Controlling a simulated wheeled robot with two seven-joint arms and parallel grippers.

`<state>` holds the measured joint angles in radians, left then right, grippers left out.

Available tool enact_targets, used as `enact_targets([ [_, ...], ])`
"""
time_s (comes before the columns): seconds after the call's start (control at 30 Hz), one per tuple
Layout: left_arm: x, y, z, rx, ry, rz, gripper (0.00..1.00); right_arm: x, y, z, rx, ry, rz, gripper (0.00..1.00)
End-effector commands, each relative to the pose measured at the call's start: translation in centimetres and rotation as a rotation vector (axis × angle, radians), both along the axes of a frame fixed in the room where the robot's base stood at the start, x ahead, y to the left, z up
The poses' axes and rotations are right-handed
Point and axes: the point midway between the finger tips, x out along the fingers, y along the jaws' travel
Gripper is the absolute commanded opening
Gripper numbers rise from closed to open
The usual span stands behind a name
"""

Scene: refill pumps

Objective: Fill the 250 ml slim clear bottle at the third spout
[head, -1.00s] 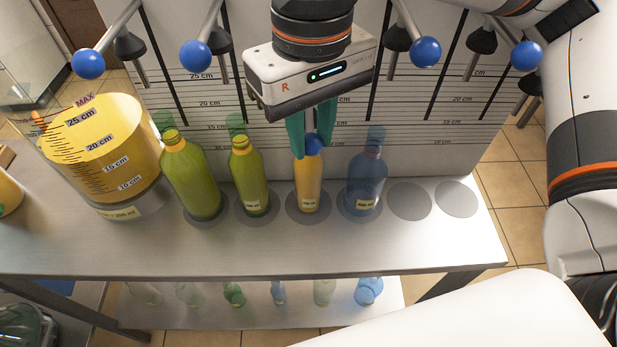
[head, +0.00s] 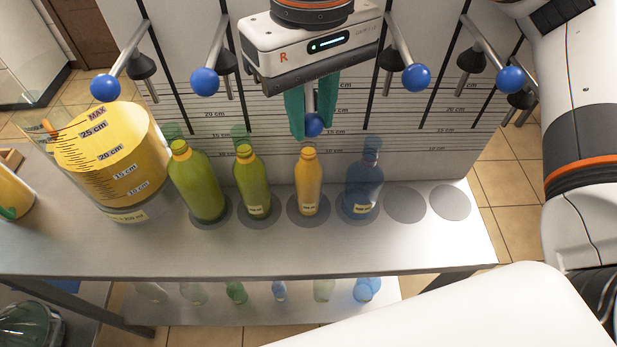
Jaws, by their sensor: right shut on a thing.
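The slim clear bottle (head: 308,184) stands upright on the third round pad from the left. It looks filled with yellow-orange liquid up to about its neck; its small label is too blurred to read surely. Above it, my right gripper (head: 313,116) has its teal fingers shut on the blue ball knob (head: 314,126) of the third lever. This knob hangs lower than the other knobs. The third spout is hidden behind the gripper. My left gripper is not in view.
Green bottles (head: 199,188) (head: 251,185) stand to the left and a blue bottle (head: 363,187) to the right. A large yellow-filled cylinder (head: 115,160) stands at the left. Two right-hand pads (head: 404,205) (head: 450,202) are empty.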

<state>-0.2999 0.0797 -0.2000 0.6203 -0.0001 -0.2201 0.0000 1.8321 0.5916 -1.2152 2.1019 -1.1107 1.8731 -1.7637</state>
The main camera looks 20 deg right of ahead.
Motion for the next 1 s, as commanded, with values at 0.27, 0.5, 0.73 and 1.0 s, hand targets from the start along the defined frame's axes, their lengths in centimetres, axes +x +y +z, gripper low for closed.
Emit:
enact_targets([
  [0.27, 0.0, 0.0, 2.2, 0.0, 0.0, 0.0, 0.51, 0.0, 0.0, 3.2, 0.001, -0.002, -0.001, 0.1],
  [0.5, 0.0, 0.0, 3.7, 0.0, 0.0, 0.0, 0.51, 0.0, 0.0, 5.6, 0.001, -0.001, 0.0, 0.1],
  [0.73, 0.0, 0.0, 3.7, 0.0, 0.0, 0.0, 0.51, 0.0, 0.0, 5.8, 0.0, -0.001, 0.0, 0.5],
  [1.0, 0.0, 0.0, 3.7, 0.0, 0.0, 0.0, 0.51, 0.0, 0.0, 5.8, 0.0, -0.001, 0.0, 0.5],
])
